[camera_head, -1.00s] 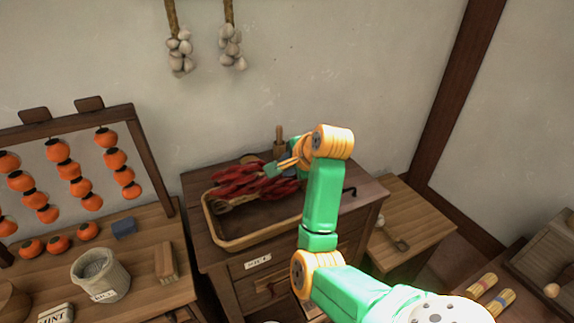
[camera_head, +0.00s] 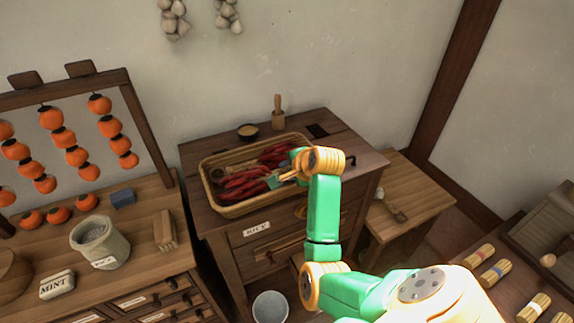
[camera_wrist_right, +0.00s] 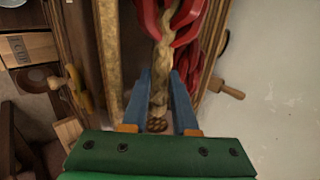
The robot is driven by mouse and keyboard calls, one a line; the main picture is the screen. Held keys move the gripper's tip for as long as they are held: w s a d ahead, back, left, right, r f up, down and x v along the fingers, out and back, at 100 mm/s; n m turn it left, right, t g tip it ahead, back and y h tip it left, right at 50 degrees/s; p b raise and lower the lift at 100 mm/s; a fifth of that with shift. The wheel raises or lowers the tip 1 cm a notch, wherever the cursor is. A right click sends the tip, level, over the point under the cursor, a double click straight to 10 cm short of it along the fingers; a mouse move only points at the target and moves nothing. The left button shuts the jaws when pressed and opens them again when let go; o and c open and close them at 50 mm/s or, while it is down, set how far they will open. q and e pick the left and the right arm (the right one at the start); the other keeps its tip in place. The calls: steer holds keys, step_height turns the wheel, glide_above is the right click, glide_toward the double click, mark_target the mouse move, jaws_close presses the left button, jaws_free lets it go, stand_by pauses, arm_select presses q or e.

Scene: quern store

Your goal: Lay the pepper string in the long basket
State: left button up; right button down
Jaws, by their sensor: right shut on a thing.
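The pepper string, with red peppers (camera_head: 243,183) on a tan braided cord, shows within the outline of the long basket (camera_head: 238,209). The basket is tan and oblong, on a dark wooden cabinet. My right gripper (camera_head: 274,181) is at the basket's right part, shut on the string's cord. In the right wrist view the gripper (camera_wrist_right: 160,100) has the braided cord (camera_wrist_right: 161,60) between its fingers, with red peppers (camera_wrist_right: 184,22) beyond. I cannot tell whether all peppers touch the basket floor. My left gripper is out of view.
A rack of orange fruit (camera_head: 64,139) and a pale crock (camera_head: 99,243) stand on the left bench. A lower wooden table (camera_head: 405,215) is to the right.

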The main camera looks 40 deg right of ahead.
steer(key=shift+w+f, duration=0.1)
steer(key=shift+f, duration=0.2)
steer(key=c, duration=0.6)
jaws_free()
steer(key=shift+c, duration=0.7)
steer(key=o, duration=0.5)
steer(key=shift+s+a, duration=0.1)
steer(key=shift+s, duration=0.1)
steer(key=shift+f, duration=0.1)
steer(key=shift+c, duration=0.3)
